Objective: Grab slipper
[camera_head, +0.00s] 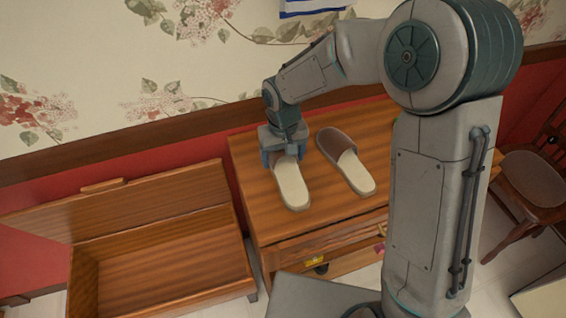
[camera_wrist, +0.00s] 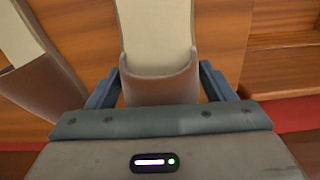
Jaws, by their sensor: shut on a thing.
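Two slippers with brown uppers and cream soles lie on top of a wooden cabinet (camera_head: 258,226). My gripper (camera_head: 286,155) is at the toe end of the left slipper (camera_head: 292,186) and shut on its brown upper. In the wrist view this slipper (camera_wrist: 160,84) lies between the two blue fingers of my gripper (camera_wrist: 162,85). The other slipper (camera_head: 346,162) lies just to the right on the cabinet top, and it also shows at the left of the wrist view (camera_wrist: 42,88). My gripper partly hides the held slipper's toe in the head view.
An open wooden chest (camera_head: 165,240) stands left of the cabinet, with its lid raised and its inside empty where visible. A wooden chair (camera_head: 535,180) stands at the right. The wallpapered wall is close behind the cabinet.

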